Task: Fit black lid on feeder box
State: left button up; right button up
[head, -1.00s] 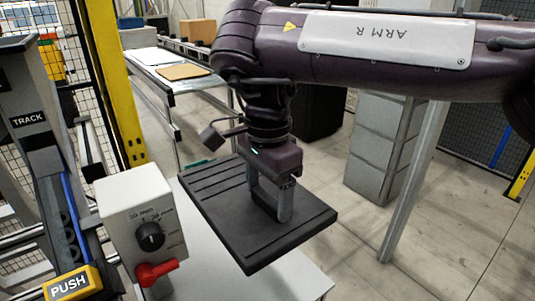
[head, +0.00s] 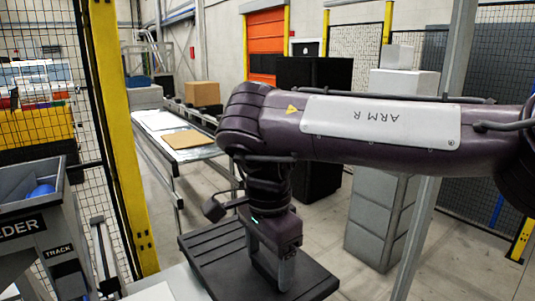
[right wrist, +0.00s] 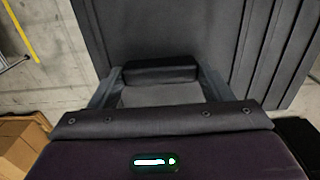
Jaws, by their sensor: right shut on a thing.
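The black lid (head: 213,258) is a flat, dark rectangular plate with parallel grooves, seen at the bottom middle of the head view. It also fills the upper part of the right wrist view (right wrist: 200,25). My right gripper (head: 271,270) points down over it and is shut on its raised handle (right wrist: 160,72). The grey feeder box (head: 52,212), with its label partly cut off, stands at the left edge, open at the top with something blue inside. The lid is well to the right of it. My left gripper is not in view.
A yellow post (head: 118,140) with mesh fencing stands between the feeder box and a conveyor carrying a flat cardboard piece (head: 187,139) and a brown carton (head: 203,93). Grey stacked blocks (head: 375,233) and a metal post stand right of the lid.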

jog(key=s+d+f+b, duration=0.1)
jog(key=d+f+b, duration=0.4)
jog(key=f, duration=0.5)
jog(key=s+d+f+b, duration=0.2)
jog(key=d+f+b, duration=0.3)
jog(key=f, duration=0.5)
jog(key=s+d+f+b, duration=0.2)
jog(key=d+f+b, duration=0.4)
jog(key=d+f, duration=0.3)
notch_tip(320, 180, down, 2)
jog(key=shift+s+f+n, duration=0.1)
jog(key=shift+s+n, duration=0.15)
jog(key=shift+n, duration=0.05)
